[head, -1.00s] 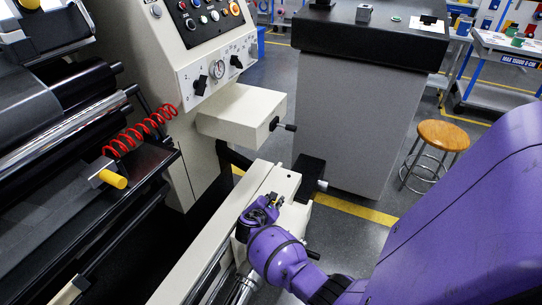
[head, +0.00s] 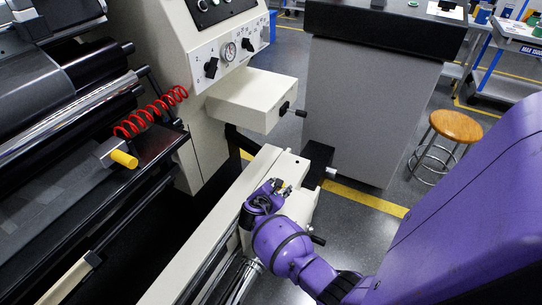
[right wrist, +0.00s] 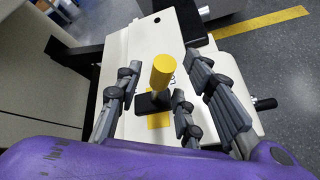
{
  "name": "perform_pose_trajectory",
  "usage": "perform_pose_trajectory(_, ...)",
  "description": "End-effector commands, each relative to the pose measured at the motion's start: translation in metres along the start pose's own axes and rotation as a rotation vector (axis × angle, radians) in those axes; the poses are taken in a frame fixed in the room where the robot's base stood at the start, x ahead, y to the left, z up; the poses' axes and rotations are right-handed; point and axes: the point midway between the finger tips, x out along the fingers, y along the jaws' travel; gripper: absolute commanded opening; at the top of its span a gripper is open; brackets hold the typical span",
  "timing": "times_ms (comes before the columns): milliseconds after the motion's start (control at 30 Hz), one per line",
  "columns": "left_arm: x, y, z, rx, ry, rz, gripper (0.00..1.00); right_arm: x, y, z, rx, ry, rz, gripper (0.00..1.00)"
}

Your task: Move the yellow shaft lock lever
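The yellow lever knob (right wrist: 162,72) stands up from a black base (right wrist: 152,102) on a cream machine beam in the right wrist view. My right gripper (right wrist: 170,85) is open, with its grey fingers on either side of the knob. I see no clear contact between fingers and knob. In the head view my right gripper (head: 278,188) is over the end of the cream beam (head: 262,165), and it mostly hides the lever there. My left gripper is not in view.
Another yellow handle (head: 124,158) sits at left below a red coiled cable (head: 150,112). A cream box (head: 250,98) with a black handle is beyond the beam. A grey cabinet (head: 370,110) and a wooden stool (head: 455,126) stand behind. A black knob (right wrist: 265,104) sticks out at right.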

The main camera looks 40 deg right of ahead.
Motion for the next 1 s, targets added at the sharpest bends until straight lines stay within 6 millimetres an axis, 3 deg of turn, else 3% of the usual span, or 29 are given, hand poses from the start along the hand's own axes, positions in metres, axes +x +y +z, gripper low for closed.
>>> perform_pose_trajectory(200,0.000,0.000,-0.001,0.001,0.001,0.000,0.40,-0.049,0.000,-0.001,0.003,0.003,0.001,0.36)
perform_pose_trajectory(400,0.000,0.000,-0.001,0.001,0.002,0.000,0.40,-0.081,0.001,-0.002,0.001,0.003,0.002,0.36)
perform_pose_trajectory(600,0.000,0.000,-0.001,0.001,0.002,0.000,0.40,-0.093,0.001,-0.001,0.001,0.002,0.001,0.36)
perform_pose_trajectory(1000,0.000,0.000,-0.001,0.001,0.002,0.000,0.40,-0.094,0.001,-0.001,0.001,0.002,0.002,0.36)
